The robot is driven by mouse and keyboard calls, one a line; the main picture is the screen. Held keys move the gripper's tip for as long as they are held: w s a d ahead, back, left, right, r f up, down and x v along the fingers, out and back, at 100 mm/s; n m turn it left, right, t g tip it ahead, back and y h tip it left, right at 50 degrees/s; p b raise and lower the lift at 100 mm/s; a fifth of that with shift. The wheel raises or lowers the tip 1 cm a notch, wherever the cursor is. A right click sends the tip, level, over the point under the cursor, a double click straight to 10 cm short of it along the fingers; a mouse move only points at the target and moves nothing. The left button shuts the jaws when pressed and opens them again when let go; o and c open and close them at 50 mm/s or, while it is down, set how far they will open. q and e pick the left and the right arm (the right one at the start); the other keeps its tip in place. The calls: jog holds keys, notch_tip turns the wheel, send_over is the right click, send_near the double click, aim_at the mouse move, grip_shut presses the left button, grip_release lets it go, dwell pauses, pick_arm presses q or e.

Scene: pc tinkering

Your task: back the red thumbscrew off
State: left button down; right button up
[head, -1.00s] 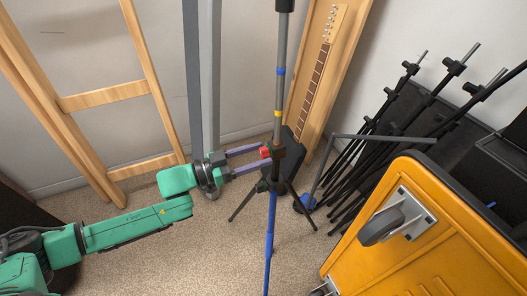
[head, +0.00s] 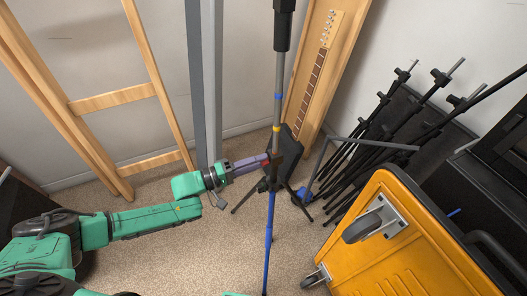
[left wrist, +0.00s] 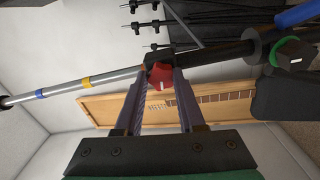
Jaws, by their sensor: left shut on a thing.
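The red thumbscrew (left wrist: 161,76) sits on the side of a black collar (left wrist: 154,60) on a stand's pole. In the left wrist view it is between my left gripper's two purple fingers, which are shut on it. In the head view my left gripper (head: 268,161) reaches the collar from the left, and its fingers largely hide the thumbscrew. The stand (head: 269,230) is upright, with a grey upper pole marked by blue and yellow bands, a blue lower pole and spread black legs. My right gripper is not in view.
A wooden ladder-like frame (head: 112,98) leans on the wall at left. A wooden board with a fretted strip (head: 311,85) stands behind the pole. Several black stands (head: 380,145) lean at right, beside a yellow wheeled case (head: 400,255).

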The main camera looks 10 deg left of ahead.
pick_arm(q)
jog(key=shift+n, duration=1.2)
jog(key=c, duration=0.6)
grip_release()
jog(key=shift+f+n, duration=0.15)
jog(key=shift+n, duration=0.15)
jog(key=p+v, duration=0.1)
jog(key=v, duration=0.5)
jog(key=shift+p, duration=0.35)
